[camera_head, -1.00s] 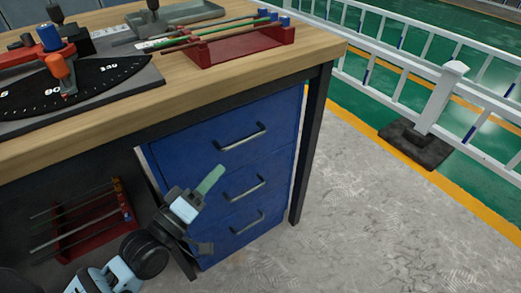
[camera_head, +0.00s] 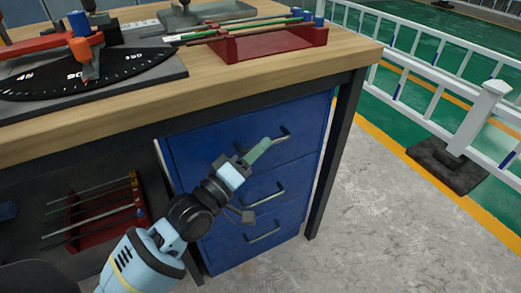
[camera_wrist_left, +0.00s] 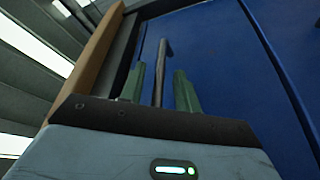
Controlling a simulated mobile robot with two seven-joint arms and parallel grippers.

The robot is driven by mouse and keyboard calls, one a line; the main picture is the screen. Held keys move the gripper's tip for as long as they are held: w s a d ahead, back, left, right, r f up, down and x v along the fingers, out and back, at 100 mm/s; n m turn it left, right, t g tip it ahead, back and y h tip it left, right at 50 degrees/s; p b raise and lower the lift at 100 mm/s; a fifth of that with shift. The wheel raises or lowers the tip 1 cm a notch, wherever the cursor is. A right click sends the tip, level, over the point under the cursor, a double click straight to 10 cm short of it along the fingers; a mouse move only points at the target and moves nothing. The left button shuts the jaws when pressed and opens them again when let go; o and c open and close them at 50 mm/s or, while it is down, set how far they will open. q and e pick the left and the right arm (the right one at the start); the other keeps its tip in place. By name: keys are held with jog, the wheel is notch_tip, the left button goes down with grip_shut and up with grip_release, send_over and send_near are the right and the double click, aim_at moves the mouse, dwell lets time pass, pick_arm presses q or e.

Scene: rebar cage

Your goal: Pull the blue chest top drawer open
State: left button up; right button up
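The blue chest (camera_head: 210,150) stands under the workbench with three drawers, each with a dark bar handle. The top drawer (camera_head: 205,145) looks closed. My left gripper (camera_head: 262,147) is at the top drawer's handle (camera_head: 282,134). In the left wrist view my left gripper (camera_wrist_left: 158,85) is open, with its green fingers apart. There the handle (camera_wrist_left: 164,62) runs lengthwise between the two fingers, and I cannot tell whether either touches it. My right gripper is not in view.
The wooden bench top (camera_head: 225,82) overhangs the chest. A dark table leg (camera_head: 335,155) stands at its right. A red rack with rods (camera_head: 100,220) is on the left below. Grey floor (camera_head: 350,230) in front and right is clear.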

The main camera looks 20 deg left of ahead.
pick_arm(q)
jog(key=shift+w+d+r, duration=0.1)
jog(key=shift+w, duration=0.25)
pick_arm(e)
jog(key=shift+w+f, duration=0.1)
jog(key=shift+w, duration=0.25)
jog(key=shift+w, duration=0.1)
pick_arm(q)
grip_shut()
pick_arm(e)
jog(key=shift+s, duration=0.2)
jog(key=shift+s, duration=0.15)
pick_arm(q)
jog(key=shift+s+d, duration=0.1)
jog(key=shift+d, duration=0.05)
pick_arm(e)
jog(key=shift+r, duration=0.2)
